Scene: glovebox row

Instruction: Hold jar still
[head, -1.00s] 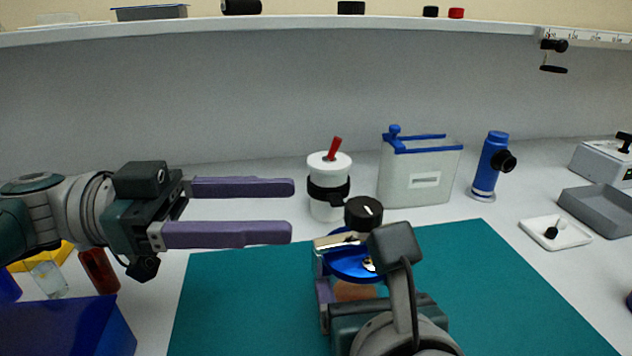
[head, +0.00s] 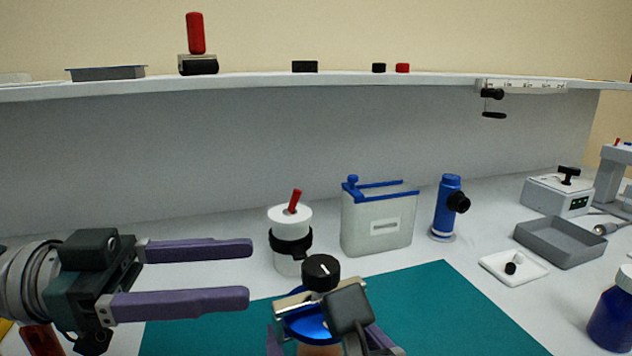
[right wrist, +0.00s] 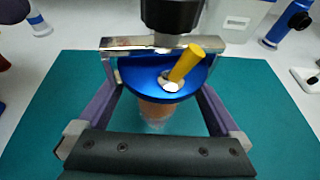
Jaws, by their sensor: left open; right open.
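The jar (right wrist: 158,112) is a clear vessel with orange-brown contents, standing on the teal mat (right wrist: 45,125) in the right wrist view. A blue round plate with a metal bar (right wrist: 130,43) and a yellow-handled part (right wrist: 184,62) covers its top. A black knob (head: 320,272) rises above it in the head view. My right gripper (right wrist: 156,88) is open, its purple fingers on either side of the jar; whether they touch it is hidden under the plate. In the head view the right wrist covers most of the jar. My left gripper (head: 249,272) is open and empty, left of the jar.
Behind the mat stand a white cup with a black band (head: 290,238), a pale container with blue rim (head: 378,222) and a blue cylinder (head: 447,206). A white dish (head: 513,268) and grey tray (head: 560,243) lie right. A shelf (head: 250,83) spans the back.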

